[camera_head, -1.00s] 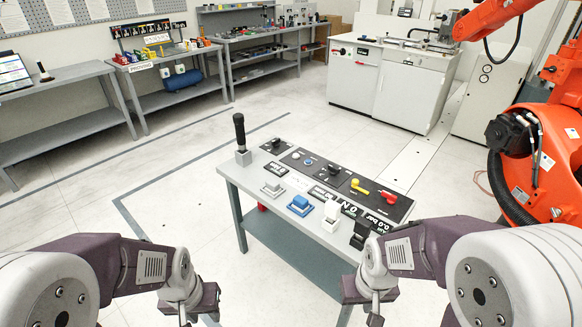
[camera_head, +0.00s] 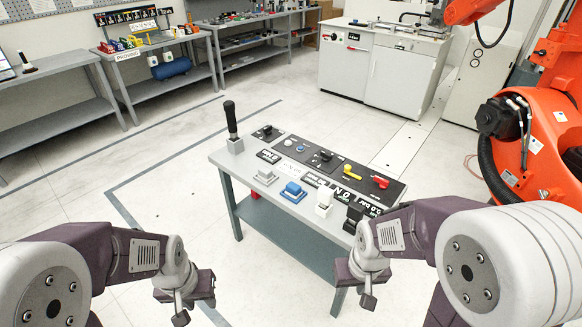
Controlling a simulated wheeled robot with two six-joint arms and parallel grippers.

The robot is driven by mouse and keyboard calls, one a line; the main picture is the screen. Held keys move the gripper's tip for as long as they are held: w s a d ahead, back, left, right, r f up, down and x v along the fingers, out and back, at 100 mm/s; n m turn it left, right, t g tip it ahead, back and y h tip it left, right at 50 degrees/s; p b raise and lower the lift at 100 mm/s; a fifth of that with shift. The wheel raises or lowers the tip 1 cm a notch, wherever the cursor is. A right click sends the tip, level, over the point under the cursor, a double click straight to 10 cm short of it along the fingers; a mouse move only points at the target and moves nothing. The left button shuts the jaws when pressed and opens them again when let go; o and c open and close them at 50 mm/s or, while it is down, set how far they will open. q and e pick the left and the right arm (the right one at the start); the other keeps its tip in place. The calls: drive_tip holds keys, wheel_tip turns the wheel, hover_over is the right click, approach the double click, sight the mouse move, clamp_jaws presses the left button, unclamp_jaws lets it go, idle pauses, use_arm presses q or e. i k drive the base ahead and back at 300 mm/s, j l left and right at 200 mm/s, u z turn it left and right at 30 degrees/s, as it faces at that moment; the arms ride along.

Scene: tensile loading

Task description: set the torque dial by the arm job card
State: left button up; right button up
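A control bench (camera_head: 222,161) stands ahead of me, between and beyond my grippers. Its dark panel carries a black dial (camera_head: 267,131) at the left and a black knob (camera_head: 326,156) near the middle. The labels are too small to read, so I cannot tell which is the torque dial. I cannot pick out the arm job card. My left gripper (camera_head: 182,302) hangs front left of the bench, apart from it. My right gripper (camera_head: 366,285) is at the bench's near right corner in the picture, below its top. The fingers of both are too unclear to tell open from shut.
The bench also has an upright black handle (camera_head: 231,120), a blue button block (camera_head: 293,191), a white switch block (camera_head: 324,201), a yellow lever (camera_head: 351,172) and a red lever (camera_head: 380,181). An orange robot arm (camera_head: 545,125) stands at right. Floor left of the bench is clear.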

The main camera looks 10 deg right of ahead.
sight(267, 130)
drive_tip(key=i+j+u, duration=0.8)
drive_tip(key=i, duration=0.15)
drive_tip(key=i+u, duration=0.4)
drive_tip(key=i, duration=0.5)
drive_tip(key=i+j+z, duration=0.1)
drive_tip(key=i, duration=0.45)
drive_tip(key=i+j+z, duration=0.1)
drive_tip(key=i, duration=0.4)
drive_tip(key=i+l+z, duration=0.15)
drive_tip(key=i+z, duration=0.15)
drive_tip(key=z, duration=0.2)
drive_tip(key=i+z, duration=0.3)
drive_tip(key=z, duration=0.15)
drive_tip(key=i+z, duration=0.35)
drive_tip(key=z, duration=0.15)
drive_tip(key=i+j+z, duration=0.2)
drive_tip(key=z, duration=0.3)
drive_tip(key=i+j+z, duration=0.1)
drive_tip(key=i+z, duration=0.25)
drive_tip(key=i, duration=0.1)
